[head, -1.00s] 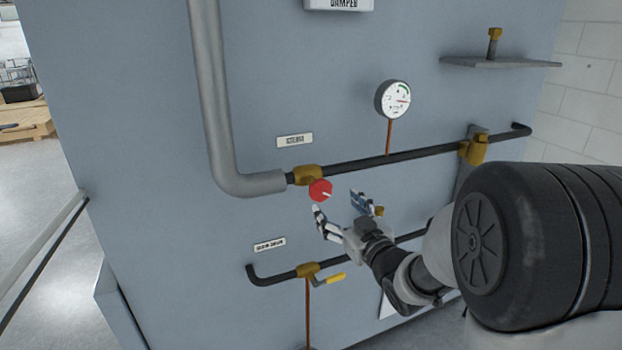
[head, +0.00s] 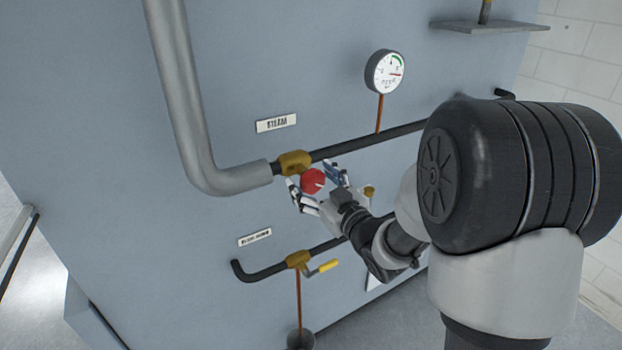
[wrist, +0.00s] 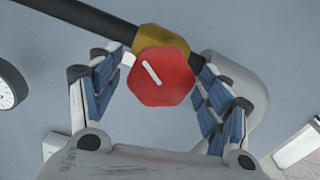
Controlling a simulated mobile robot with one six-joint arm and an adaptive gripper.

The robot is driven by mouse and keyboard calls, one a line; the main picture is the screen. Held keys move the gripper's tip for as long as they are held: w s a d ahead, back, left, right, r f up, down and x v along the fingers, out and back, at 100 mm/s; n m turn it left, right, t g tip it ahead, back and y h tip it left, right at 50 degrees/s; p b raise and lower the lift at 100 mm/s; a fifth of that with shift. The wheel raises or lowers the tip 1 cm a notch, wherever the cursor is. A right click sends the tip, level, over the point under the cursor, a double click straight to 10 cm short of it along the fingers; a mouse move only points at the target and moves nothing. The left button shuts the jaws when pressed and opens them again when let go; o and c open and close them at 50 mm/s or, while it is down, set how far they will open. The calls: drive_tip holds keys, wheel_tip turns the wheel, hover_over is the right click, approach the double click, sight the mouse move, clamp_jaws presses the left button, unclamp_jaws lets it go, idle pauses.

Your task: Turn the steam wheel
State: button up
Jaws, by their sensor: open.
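The steam wheel is a red, roughly hexagonal knob (head: 313,181) with a white mark, on a brass valve (head: 294,163) below the STEAM label (head: 276,123). In the wrist view the red wheel (wrist: 161,77) is near the top middle, and its white mark runs diagonally. My gripper (head: 311,178) is open, with one finger on each side of the wheel. In the wrist view the blue-padded fingers (wrist: 158,82) flank the wheel. The right fingertip is very close to its edge; I cannot tell if it touches. A small gap shows at the left.
A grey pipe (head: 185,110) runs down to the valve, and a dark pipe (head: 400,132) continues right. A pressure gauge (head: 385,71) stands above it. Below is the blow down valve (head: 299,260) with a yellow lever (head: 327,267). A shelf (head: 490,27) juts out at upper right.

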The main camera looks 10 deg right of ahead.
drive_tip(key=shift+c, duration=0.2)
drive_tip(key=c, duration=1)
drive_tip(key=shift+c, duration=0.2)
drive_tip(key=shift+m, duration=0.3)
drive_tip(key=m, duration=0.5)
drive_tip(key=shift+d+r, duration=0.1)
drive_tip(key=m+p, duration=0.1)
drive_tip(key=m, duration=0.6)
drive_tip(key=shift+w, duration=0.1)
drive_tip(key=o, duration=1.1)
